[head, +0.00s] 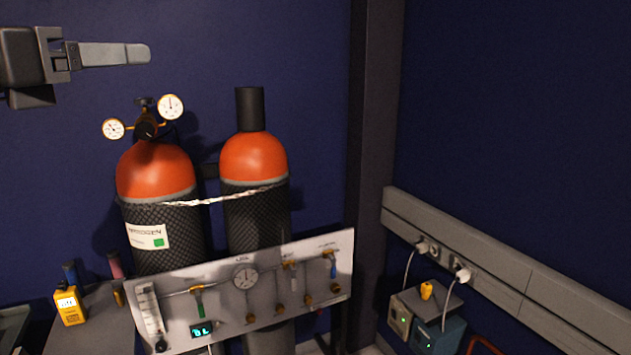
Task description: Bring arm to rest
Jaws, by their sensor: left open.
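My left gripper (105,54) comes in from the left edge, high in the head view, in front of the blue wall. One long grey finger points right; the other finger is not clearly seen. The gripper is open, with nothing seen in it. It is above and to the left of the gas cylinder with gauges (155,175), apart from it in the picture. My right gripper is not in view.
A second orange-topped cylinder (253,158) stands beside the first, with a chain across both. A valve panel (225,275) is in front. A yellow handheld meter (69,306) sits at lower left. Boxes (428,315) are plugged into the wall trunking (500,275) at right.

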